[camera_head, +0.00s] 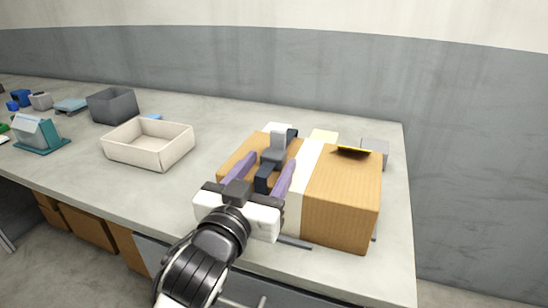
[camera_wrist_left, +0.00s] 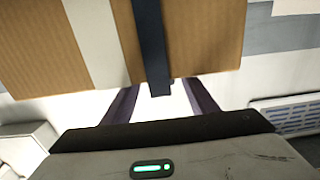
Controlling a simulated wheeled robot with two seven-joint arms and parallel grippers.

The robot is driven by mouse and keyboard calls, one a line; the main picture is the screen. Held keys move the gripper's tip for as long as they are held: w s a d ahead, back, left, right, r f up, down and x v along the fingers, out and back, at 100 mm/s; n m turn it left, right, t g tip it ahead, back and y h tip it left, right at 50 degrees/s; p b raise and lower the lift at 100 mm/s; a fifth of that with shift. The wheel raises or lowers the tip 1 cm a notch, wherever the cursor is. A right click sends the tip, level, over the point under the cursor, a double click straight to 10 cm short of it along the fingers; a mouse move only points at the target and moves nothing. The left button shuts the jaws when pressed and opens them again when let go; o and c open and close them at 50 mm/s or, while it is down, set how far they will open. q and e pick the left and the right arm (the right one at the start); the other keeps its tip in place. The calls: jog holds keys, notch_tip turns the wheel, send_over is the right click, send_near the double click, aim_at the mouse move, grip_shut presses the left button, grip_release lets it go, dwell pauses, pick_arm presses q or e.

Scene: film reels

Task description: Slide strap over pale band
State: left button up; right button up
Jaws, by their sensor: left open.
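A brown box (camera_head: 343,195) stands at the table's front right, with a pale band (camera_head: 308,165) around it; both also show in the left wrist view, the box (camera_wrist_left: 205,35) and the band (camera_wrist_left: 92,40). A dark blue strap (camera_head: 264,180) lies over the box, left of the band in the head view. In the left wrist view the strap (camera_wrist_left: 150,40) runs beside the band with a narrow brown gap, and its end hangs lower. My left gripper (camera_head: 270,160) is open at the box's front, its purple fingers on either side of the strap. My right gripper is not seen.
A cream tray (camera_head: 148,145), a dark grey bin (camera_head: 112,105) and a teal stand (camera_head: 40,135) are to the left. A small grey block (camera_head: 375,150) sits behind the box. The table between tray and box is clear.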

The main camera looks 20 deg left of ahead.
aim_at(271, 163)
pick_arm(q)
jog(key=shift+w, duration=1.7)
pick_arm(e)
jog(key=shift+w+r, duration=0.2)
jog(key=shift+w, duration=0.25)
